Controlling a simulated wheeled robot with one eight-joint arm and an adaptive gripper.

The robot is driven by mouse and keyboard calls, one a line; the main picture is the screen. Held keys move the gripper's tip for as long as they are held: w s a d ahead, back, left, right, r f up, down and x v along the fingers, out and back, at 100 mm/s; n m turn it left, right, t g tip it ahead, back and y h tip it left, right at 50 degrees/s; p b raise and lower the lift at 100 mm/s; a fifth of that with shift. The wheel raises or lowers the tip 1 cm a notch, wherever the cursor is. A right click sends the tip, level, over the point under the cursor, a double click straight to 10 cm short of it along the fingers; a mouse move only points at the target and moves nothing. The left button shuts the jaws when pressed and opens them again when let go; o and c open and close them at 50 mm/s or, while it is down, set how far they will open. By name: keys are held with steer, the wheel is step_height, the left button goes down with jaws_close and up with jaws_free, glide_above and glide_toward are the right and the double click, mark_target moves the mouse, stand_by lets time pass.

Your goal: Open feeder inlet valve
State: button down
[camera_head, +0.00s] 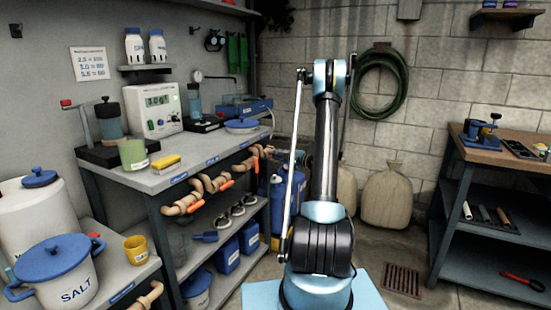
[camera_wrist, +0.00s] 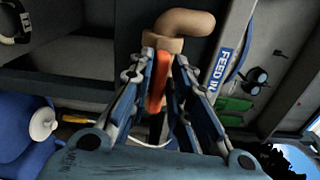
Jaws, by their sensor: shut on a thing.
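In the wrist view an orange valve handle (camera_wrist: 157,82) hangs from a beige pipe elbow (camera_wrist: 188,25), beside a blue label reading "FEED IN" (camera_wrist: 227,62). My gripper (camera_wrist: 166,66) has its two blue fingers on either side of this handle and is shut on it. The handle lies roughly along the fingers, and its lower end is partly hidden between them. In the head view several beige pipes with orange handles (camera_head: 226,184) run along the workbench front. My gripper cannot be made out there.
The workbench (camera_head: 190,177) carries a digital meter (camera_head: 158,109) and a green cup (camera_head: 133,154). Blue containers (camera_head: 227,255) stand on its lower shelf. A blue drum (camera_head: 278,205) and sacks (camera_head: 386,196) stand near my arm.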

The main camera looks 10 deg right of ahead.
steer(key=shift+s+f+n, duration=0.1)
steer(key=shift+f+n, duration=0.1)
steer(key=shift+n, duration=0.4)
steer(key=c, duration=1.6)
jaws_free()
steer(key=v, duration=1.1)
steer(key=shift+s+d, duration=0.15)
steer(key=shift+d, duration=0.25)
